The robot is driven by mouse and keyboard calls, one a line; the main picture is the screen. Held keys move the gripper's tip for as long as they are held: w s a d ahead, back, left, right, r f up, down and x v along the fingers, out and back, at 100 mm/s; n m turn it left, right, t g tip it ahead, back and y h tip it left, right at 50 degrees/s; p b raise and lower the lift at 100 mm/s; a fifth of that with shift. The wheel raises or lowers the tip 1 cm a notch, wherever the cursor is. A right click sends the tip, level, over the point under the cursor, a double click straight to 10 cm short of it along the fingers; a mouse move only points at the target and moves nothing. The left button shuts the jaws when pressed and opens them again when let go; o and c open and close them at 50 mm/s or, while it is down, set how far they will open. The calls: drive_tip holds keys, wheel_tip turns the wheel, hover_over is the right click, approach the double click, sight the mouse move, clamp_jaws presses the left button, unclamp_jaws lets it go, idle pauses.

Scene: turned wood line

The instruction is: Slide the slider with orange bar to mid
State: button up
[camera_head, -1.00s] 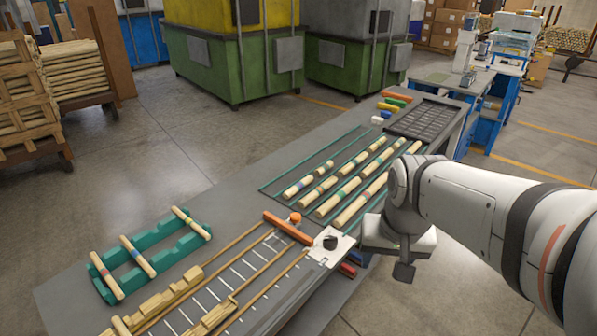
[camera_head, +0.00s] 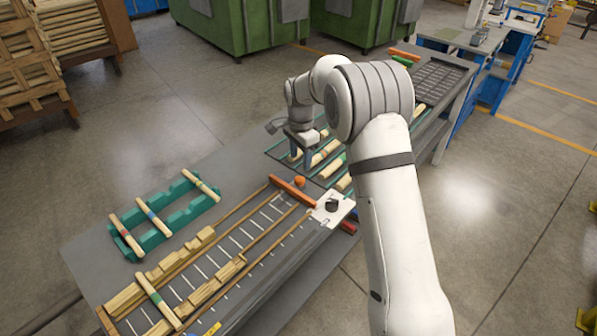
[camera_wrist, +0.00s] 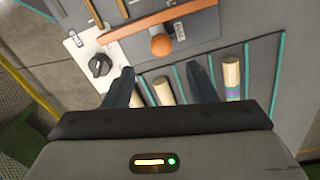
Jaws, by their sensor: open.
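The slider with the orange bar (camera_head: 293,191) lies across the end of the railed track near the white plate in the head view. An orange round knob (camera_head: 299,181) sits beside the bar. In the wrist view the orange bar (camera_wrist: 158,20) runs across the top with the knob (camera_wrist: 160,45) below its middle. My gripper (camera_head: 301,160) is over the teal-lined rack, behind the knob and apart from it. In the wrist view my gripper (camera_wrist: 164,82) is open and empty, its two dark fingers spread below the knob.
A white plate with a black dial (camera_head: 332,205) stands at the track's right end. Wooden turned pieces (camera_head: 330,152) lie in the rack under my gripper. A teal cradle (camera_head: 178,220) with striped rods is at the left. Stepped wooden blocks (camera_head: 190,254) line the track.

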sight(299, 178)
wheel_tip(299, 178, down, 8)
drive_tip(key=shift+a+f+p, duration=0.1)
drive_tip(key=shift+p, duration=0.7)
clamp_jaws()
